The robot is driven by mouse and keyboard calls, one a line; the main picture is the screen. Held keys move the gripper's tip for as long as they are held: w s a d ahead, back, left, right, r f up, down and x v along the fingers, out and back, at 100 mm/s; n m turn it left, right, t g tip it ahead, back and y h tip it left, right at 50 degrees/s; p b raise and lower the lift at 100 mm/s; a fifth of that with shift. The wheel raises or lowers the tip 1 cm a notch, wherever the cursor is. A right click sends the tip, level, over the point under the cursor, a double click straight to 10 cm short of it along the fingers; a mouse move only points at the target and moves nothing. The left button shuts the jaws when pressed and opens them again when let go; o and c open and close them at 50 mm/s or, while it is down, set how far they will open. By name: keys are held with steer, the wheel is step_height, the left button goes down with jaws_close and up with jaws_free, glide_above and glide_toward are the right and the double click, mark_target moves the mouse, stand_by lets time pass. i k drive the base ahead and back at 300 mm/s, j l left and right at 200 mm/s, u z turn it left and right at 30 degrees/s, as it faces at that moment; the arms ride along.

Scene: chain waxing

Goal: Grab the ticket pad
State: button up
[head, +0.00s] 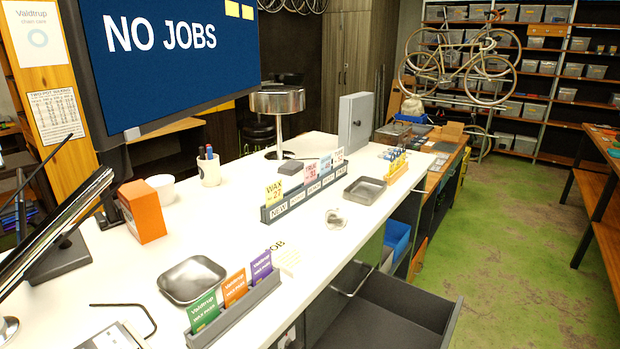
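A pale cream pad with the word "JOB" (287,258) lies on the white counter (340,240), just behind the right end of a grey card rack. It looks like the ticket pad. Its left part is partly hidden by the purple card in the rack. My gripper is not in view.
The grey rack (240,312) holds green, orange and purple cards. Near the pad are a metal tray (192,279), a small clear dish (336,218) and a slotted ticket holder (310,197). A dark drawer (385,315) stands open below the counter's front edge. Green floor (500,270) is clear.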

mark_target(292, 260)
steer(key=l+z, duration=0.2)
steer(key=l, duration=0.55)
steer(key=u, duration=1.3)
